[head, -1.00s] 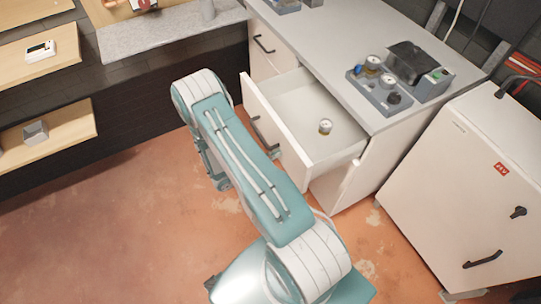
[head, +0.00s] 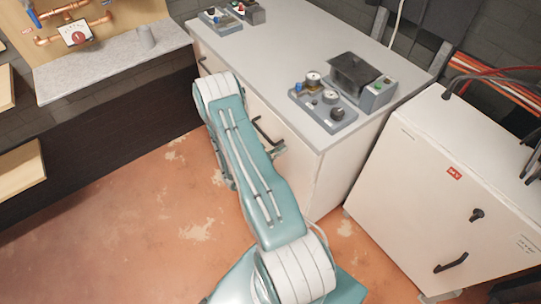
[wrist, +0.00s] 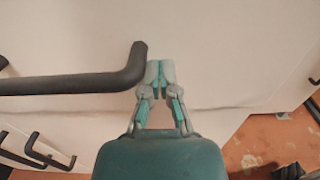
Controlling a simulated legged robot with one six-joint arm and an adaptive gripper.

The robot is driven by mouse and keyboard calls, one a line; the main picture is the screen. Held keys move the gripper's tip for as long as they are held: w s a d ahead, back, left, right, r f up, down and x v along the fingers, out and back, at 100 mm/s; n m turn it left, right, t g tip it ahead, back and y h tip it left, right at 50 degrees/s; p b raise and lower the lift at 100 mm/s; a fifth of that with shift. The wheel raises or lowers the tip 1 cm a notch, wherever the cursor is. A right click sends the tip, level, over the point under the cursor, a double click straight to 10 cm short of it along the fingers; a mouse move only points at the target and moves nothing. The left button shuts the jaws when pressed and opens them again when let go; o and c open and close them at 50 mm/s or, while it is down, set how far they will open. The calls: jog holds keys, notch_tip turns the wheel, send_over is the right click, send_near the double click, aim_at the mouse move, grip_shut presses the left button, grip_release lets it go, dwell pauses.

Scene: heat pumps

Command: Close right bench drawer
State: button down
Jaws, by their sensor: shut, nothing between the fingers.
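The right bench drawer sits flush with the bench front in the head view, and its inside no longer shows. Its white front (wrist: 220,45) fills the upper part of the wrist view. The dark bar handle (wrist: 70,85) runs in from the left and bends toward the front near the middle; it also shows in the head view (head: 266,132). My gripper (wrist: 160,66) is shut and empty, its fingertips at the drawer front just right of the handle's bent end. Whether they touch the front is unclear. In the head view my arm hides part of the bench front.
The grey worktop (head: 290,55) holds a gauge unit (head: 322,107) and a dark-topped box (head: 360,78). A white cabinet (head: 440,190) stands close on the right. Shelves are at left. Open red floor lies left of my arm.

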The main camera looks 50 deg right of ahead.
jog(key=shift+s+d, duration=0.15)
jog(key=shift+d, duration=0.45)
jog(key=shift+d+r, duration=0.1)
jog(key=v, duration=1.4)
